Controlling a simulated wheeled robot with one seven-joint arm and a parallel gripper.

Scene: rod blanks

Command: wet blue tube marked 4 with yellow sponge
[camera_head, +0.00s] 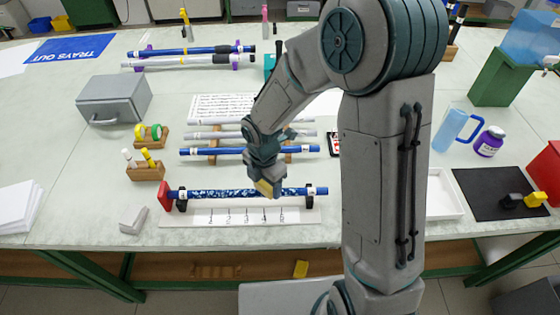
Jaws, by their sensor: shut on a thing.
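A blue tube (217,194) lies level across black supports on a white board with a marked scale (240,215) at the front of the table. Its left and middle part looks mottled light and dark blue, and its right end is plain blue with a white label. The label's number is too small to read. My gripper (268,184) is shut on the yellow sponge (264,188), at the tube's right half. The sponge appears to be against the tube, but exact contact is hard to tell. The gripper hides part of the tube there.
Another blue tube (215,151) lies with pale rods on a wooden rack behind. A red end stop (165,196) stands at the board's left end. A wooden block with markers (145,171) and a grey box (113,100) are left. A white tray (443,194) is right of my arm.

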